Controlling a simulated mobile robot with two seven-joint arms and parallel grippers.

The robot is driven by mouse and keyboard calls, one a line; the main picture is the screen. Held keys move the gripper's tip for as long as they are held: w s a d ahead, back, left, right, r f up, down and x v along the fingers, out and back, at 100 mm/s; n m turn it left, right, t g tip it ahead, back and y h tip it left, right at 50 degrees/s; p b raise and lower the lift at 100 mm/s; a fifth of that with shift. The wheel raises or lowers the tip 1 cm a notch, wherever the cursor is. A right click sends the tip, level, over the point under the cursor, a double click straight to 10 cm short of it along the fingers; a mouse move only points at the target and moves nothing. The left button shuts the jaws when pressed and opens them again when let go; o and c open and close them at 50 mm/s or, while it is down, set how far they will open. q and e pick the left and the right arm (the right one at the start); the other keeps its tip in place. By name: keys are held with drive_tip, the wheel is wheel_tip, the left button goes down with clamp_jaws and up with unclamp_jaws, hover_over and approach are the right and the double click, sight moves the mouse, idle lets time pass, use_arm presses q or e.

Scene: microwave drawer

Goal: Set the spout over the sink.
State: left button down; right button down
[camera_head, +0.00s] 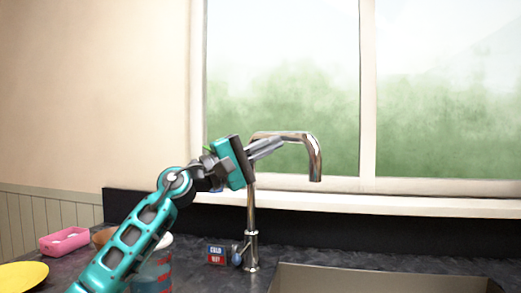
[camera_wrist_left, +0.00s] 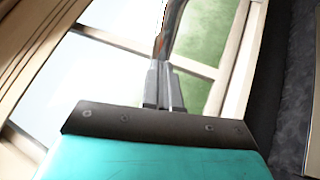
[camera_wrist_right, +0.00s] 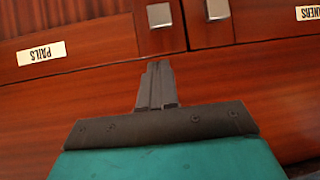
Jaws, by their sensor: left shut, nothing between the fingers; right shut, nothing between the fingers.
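The chrome faucet stands at the back of the counter, its post (camera_head: 251,215) rising behind the sink's left corner. Its spout (camera_head: 316,160) bends over to the right and its end points down. In the head view that end is above the left part of the steel sink (camera_head: 385,278); its depth over the basin is hard to tell. My left gripper (camera_head: 282,143) is shut and empty, its fingertips at the spout's upper run; contact is unclear. In the left wrist view the spout (camera_wrist_left: 172,30) shows just past the fingertips. My right gripper (camera_wrist_right: 158,72) is shut and empty, facing wooden fronts.
A cold/hot sign (camera_head: 216,254) with a blue knob (camera_head: 237,259) is left of the post. A pink tray (camera_head: 64,241), a yellow plate (camera_head: 22,275) and a cup partly behind my arm are at left. The window (camera_head: 440,95) is behind. Labelled drawers (camera_wrist_right: 80,85) face my right gripper.

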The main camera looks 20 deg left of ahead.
use_arm(q)
drive_tip(key=shift+w+d+b, duration=0.75)
drive_tip(key=shift+w+d, duration=0.65)
drive_tip(key=shift+d, duration=0.2)
drive_tip(key=shift+w+d+r, duration=0.15)
drive_tip(key=shift+w+d, duration=0.05)
drive_tip(key=shift+w, duration=0.1)
